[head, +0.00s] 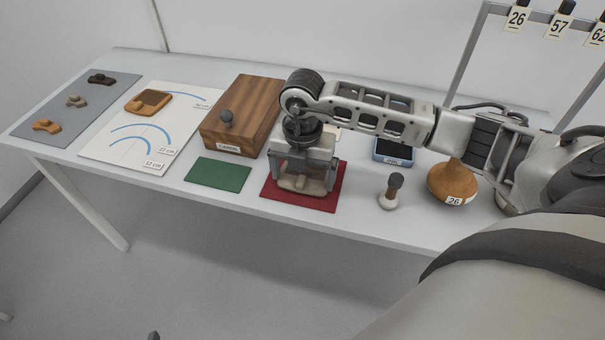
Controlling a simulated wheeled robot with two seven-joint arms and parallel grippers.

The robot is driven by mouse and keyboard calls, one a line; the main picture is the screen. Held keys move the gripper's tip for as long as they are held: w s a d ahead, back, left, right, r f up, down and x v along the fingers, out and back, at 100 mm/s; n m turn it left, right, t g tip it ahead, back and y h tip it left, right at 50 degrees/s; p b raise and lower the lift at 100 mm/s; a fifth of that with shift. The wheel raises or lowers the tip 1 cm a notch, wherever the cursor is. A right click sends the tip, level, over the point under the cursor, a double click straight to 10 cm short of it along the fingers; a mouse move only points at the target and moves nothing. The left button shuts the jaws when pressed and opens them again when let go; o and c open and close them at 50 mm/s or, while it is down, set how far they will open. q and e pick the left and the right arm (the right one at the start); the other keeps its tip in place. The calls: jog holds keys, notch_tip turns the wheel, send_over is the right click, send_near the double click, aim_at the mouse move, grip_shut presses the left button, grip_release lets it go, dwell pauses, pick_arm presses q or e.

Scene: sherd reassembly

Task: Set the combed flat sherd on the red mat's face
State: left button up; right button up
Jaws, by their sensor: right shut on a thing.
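The red mat (325,197) lies near the front edge of the table, partly covered by my right gripper. My right gripper (303,177) points down over the mat and is shut on a tan-brown sherd (302,185). The sherd is low over the mat; I cannot tell whether it touches it. Comb marks on it are too small to make out. My left gripper is not in view.
The green mat (218,174) and wooden box (230,130) stand left of the red mat. A knobbed tool (390,190), blue tray (393,160) and round vessel (453,183) stand right. Farther left, a white sheet (105,145) and grey mat (60,100) carry sherds.

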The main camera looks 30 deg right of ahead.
aim_at(302, 177)
jog(key=shift+f, duration=0.4)
jog(key=shift+f, duration=0.1)
jog(key=o, duration=0.7)
jog(key=shift+r, duration=0.3)
notch_tip(302, 177, up, 12)
jog(key=shift+f, duration=0.15)
